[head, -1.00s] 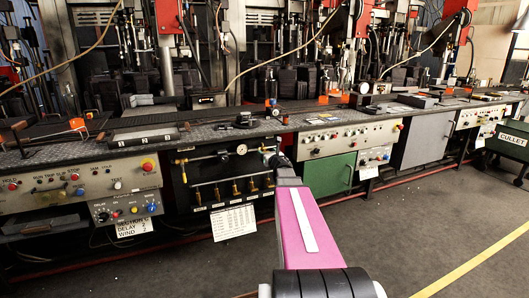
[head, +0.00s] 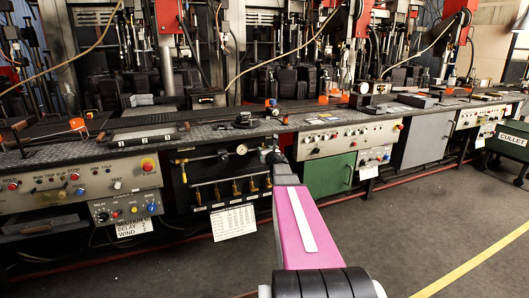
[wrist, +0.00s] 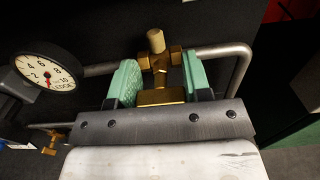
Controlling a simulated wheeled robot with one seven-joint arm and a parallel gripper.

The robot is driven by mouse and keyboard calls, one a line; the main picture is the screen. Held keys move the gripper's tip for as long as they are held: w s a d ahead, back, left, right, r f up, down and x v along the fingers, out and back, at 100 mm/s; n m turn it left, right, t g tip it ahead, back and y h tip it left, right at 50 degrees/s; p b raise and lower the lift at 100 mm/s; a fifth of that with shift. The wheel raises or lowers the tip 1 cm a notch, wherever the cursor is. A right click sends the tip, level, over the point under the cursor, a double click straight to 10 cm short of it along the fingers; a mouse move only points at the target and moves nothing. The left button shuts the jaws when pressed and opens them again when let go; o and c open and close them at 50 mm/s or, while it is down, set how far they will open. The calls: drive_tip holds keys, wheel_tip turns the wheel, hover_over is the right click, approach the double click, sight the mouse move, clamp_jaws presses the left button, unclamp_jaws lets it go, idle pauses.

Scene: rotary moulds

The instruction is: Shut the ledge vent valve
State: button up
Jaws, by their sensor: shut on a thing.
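The ledge vent valve (wrist: 160,62) is a brass fitting with a tan knob on top, in the upper middle of the wrist view. It sits in line with a grey pipe. My gripper (wrist: 160,78) has green fingers on both sides of the valve's brass part, shut on it. The fingers hide some of the fitting, and I cannot tell how far the valve is turned. A round white gauge (wrist: 46,72) with "EDGE" legible on its dial stands to the left. In the head view my arm hides the valve and most of the gripper.
A black panel (head: 205,165) with several small brass valves and a gauge (head: 241,149) is left of my arm. A green cabinet door (head: 328,174) is close on the right. A grey pipe (wrist: 242,65) bends beside my right finger. The floor in front is clear.

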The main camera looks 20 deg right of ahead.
drive_tip(key=shift+m, duration=0.3)
drive_tip(key=shift+d+f+m, duration=0.1)
drive_tip(key=shift+m, duration=4.4)
drive_tip(key=shift+d+f+m, duration=0.1)
drive_tip(key=shift+m, duration=4.4)
drive_tip(key=o, duration=0.9)
